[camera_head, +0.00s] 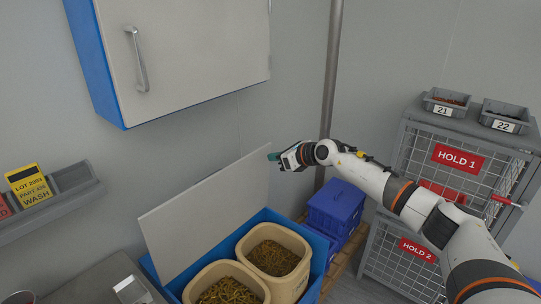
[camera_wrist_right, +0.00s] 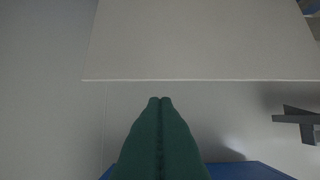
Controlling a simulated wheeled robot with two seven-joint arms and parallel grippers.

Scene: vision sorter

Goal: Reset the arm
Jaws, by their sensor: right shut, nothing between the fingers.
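My right arm (camera_head: 375,180) reaches in from the lower right of the head view. My right gripper (camera_head: 273,156) points left, in front of the grey wall and close to the top right corner of the raised pale lid (camera_head: 205,210). Its green fingers (camera_wrist_right: 160,125) are together and empty in the wrist view. I cannot tell whether the gripper touches the lid. My left gripper is not in view.
A blue bin (camera_head: 314,240) with two tan tubs (camera_head: 272,258) of brass-coloured parts stands below. A wall cabinet (camera_head: 185,50) hangs upper left. Wire cages (camera_head: 460,160) marked HOLD stand right, with small trays 21 and 22 on top. A grey shelf (camera_head: 50,205) is at left.

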